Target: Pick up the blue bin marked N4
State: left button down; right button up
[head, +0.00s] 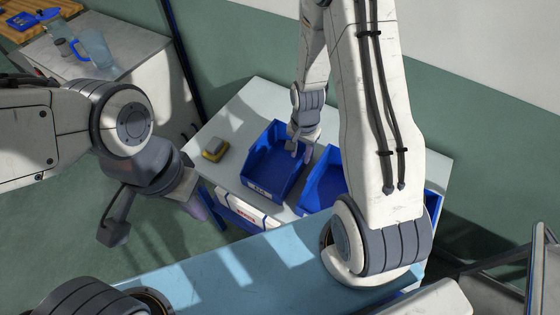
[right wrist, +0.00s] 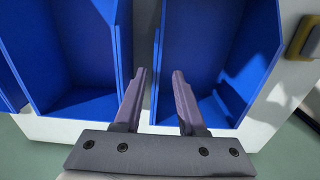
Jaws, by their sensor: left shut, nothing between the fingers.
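No N4 marking is legible. My right gripper (head: 299,150) is open at the left bin's right wall. In the right wrist view, the fingers (right wrist: 159,75) point down by the gap between the bins, with the near side wall of one bin (right wrist: 210,50) between them; contact cannot be told. My left gripper (head: 196,208) is shut and empty, left of the table.
A yellow and grey block (head: 215,149) lies on the white table (head: 238,115) left of the bins. A light blue surface (head: 220,268) lies in front. A blue-handled jug (head: 96,50) stands on a cabinet at the back left.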

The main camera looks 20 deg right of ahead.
aim_at(299, 169)
notch_tip(299, 169, down, 3)
jog(key=shift+f, duration=0.2)
notch_tip(299, 169, down, 4)
jog(key=shift+s+f+p, duration=0.15)
jog(key=shift+p, duration=1.05)
jog(key=shift+f, duration=0.45)
grip_shut()
